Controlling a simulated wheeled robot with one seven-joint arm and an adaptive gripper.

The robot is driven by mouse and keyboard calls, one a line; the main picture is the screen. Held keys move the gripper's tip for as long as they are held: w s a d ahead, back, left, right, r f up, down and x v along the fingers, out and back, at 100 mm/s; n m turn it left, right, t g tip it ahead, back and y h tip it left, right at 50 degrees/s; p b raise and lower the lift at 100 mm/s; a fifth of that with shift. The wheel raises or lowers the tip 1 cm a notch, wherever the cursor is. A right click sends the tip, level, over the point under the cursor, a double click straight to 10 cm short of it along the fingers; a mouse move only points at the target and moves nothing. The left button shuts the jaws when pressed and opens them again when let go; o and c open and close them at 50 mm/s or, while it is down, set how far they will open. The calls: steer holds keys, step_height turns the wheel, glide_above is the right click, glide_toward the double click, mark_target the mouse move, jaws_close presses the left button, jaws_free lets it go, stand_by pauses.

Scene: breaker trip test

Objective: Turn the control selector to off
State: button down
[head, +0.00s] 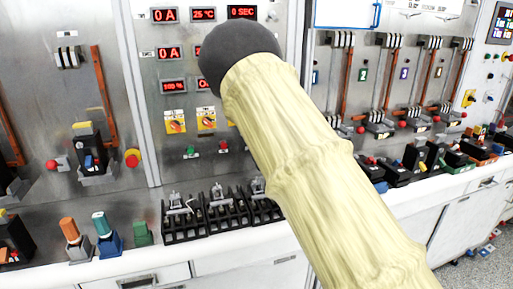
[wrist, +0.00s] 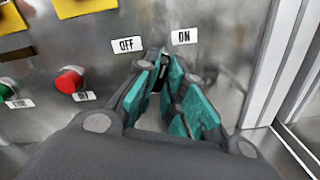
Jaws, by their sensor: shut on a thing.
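In the wrist view, my gripper (wrist: 163,62) is at the metal panel, its teal finger pads closed around the control selector (wrist: 158,77). Only a small dark bit of the selector shows between the fingers, and I cannot tell which way it points. The OFF label (wrist: 127,44) is on the panel just left of the fingertips, and the ON label (wrist: 184,36) is just right of them. In the head view, my pale-sleeved arm hides the gripper and the selector.
A red button (wrist: 69,80) and a green button (wrist: 6,91) sit on the panel left of my gripper. A white panel edge (wrist: 275,65) stands to the right. Black breaker units (head: 183,218) stand on the white bench below the panel.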

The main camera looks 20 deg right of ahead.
steer(key=shift+f+n+b, duration=0.2)
steer(key=shift+n+b, duration=0.6)
steer(key=shift+b, duration=0.35)
steer(key=shift+r, duration=0.1)
